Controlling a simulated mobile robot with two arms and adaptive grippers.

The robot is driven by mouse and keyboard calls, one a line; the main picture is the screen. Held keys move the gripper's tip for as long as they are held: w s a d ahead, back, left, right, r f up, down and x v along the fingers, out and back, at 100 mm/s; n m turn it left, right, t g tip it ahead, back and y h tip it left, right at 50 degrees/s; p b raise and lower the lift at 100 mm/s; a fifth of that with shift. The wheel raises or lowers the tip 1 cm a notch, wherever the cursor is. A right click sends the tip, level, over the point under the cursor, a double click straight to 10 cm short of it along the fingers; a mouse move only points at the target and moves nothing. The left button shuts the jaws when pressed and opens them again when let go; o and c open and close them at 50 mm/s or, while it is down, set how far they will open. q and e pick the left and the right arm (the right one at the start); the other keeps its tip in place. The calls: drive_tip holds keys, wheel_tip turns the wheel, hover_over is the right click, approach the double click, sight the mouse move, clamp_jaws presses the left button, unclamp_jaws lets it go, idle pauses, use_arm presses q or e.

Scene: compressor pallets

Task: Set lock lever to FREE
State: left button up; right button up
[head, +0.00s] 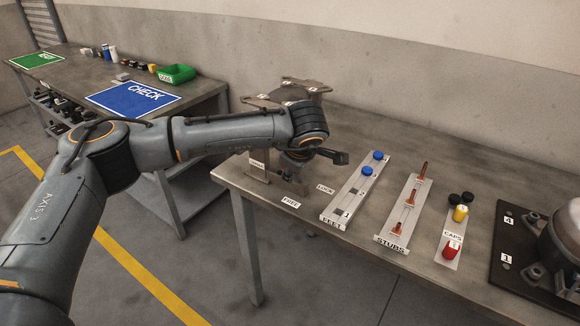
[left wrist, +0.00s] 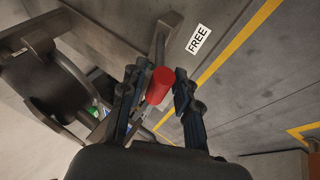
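The lock lever shows in the left wrist view as a grey metal bar (left wrist: 160,42) with a red knob (left wrist: 160,84) at its near end. My left gripper (left wrist: 157,76) has its two fingers on either side of the red knob, apart, with no clear grip on it. The white FREE label (left wrist: 199,39) lies to the right of the bar. In the head view my left gripper (head: 292,172) points down at the table's front left edge, hiding the lever. The FREE label (head: 291,202) and LOCK label (head: 325,188) lie beside it. My right gripper is not in view.
A compressor (head: 290,93) on a bracketed mount stands behind my left wrist. To the right lie a FEET tray (head: 346,200), a STUBS tray (head: 407,215), caps (head: 461,213) and a dark pallet (head: 508,240). A second table (head: 205,88) stands at back left.

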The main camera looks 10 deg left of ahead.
use_arm(q)
drive_tip(key=shift+o, duration=0.7)
drive_tip(key=shift+r, duration=0.1)
drive_tip(key=shift+w+a, duration=0.1)
drive_tip(key=shift+a, duration=0.1)
drive_tip(key=shift+r, duration=0.25)
drive_tip(key=v, duration=1.1)
drive_tip(key=shift+s+d+r, duration=0.15)
drive_tip(key=shift+s+d, duration=0.15)
